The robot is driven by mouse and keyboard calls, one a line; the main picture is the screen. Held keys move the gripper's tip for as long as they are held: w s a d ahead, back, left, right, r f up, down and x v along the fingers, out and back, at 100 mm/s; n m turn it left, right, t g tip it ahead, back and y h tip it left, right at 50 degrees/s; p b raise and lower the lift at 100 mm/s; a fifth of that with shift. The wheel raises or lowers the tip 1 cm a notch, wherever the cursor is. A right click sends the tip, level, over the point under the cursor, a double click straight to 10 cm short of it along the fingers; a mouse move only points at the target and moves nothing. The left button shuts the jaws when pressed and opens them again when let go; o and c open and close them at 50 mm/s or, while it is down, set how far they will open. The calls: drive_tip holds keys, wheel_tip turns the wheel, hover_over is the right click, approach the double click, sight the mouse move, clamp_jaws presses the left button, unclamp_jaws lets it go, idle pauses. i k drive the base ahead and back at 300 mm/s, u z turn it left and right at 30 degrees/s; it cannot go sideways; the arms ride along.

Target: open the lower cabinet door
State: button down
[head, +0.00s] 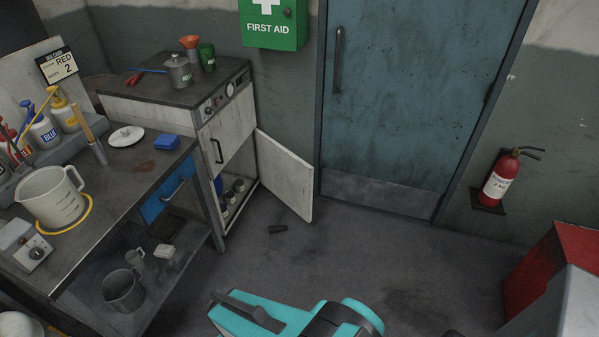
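The pale cabinet (225,128) stands against the wall, left of the blue door. Its lower cabinet door (285,178) stands wide open, swung out to the right over the floor. Several small cans or jars (238,185) show on the shelf inside. An upper front panel with a dark handle (217,151) is shut. Teal and dark parts of my arm show at the bottom middle, well apart from the open door. I cannot make out my gripper's fingertips in this view.
The workbench (110,180) with a jug, bottles and a blue drawer (168,196) borders the cabinet on the left. A fire extinguisher (499,179) hangs at right. The middle floor is clear.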

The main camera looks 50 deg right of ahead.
sight(288, 177)
drive_tip(key=z, duration=0.05)
drive_tip(key=i, duration=0.95)
drive_tip(key=u, duration=0.05)
